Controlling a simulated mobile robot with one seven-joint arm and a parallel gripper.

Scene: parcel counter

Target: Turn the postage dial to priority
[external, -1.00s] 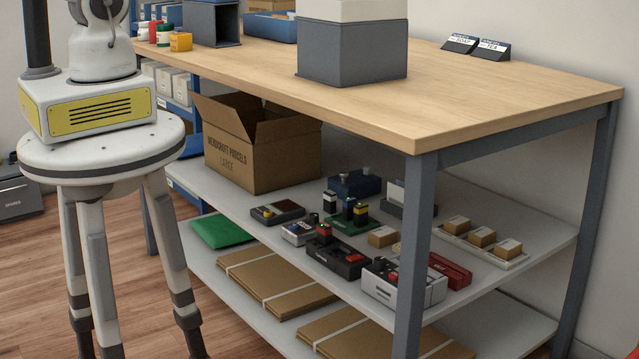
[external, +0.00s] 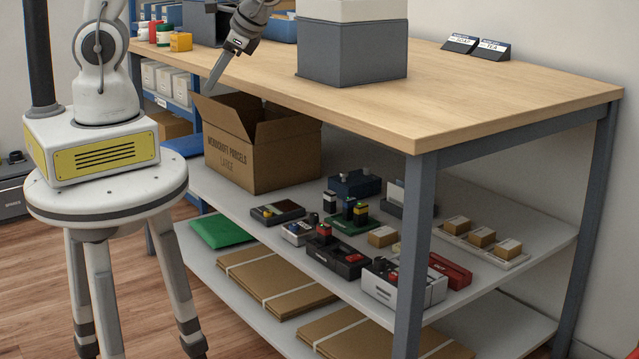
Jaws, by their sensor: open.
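My gripper (external: 209,92) reaches down from the top of the external view, beyond the near edge of the counter. Its fingers point down and left, with the tips by the left flap of an open cardboard box. I see nothing between the fingers, which appear nearly edge-on. Several small devices with knobs and buttons stand on the middle shelf, among them a white box with a red part (external: 405,283) and a black one with a red knob (external: 335,255). I cannot tell which of them, if any, carries the postage dial, and no priority mark is readable.
The wooden counter top (external: 520,95) is bare at its right front. The open cardboard box (external: 255,150) fills the shelf's left end. A table leg (external: 415,250) stands before the devices.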

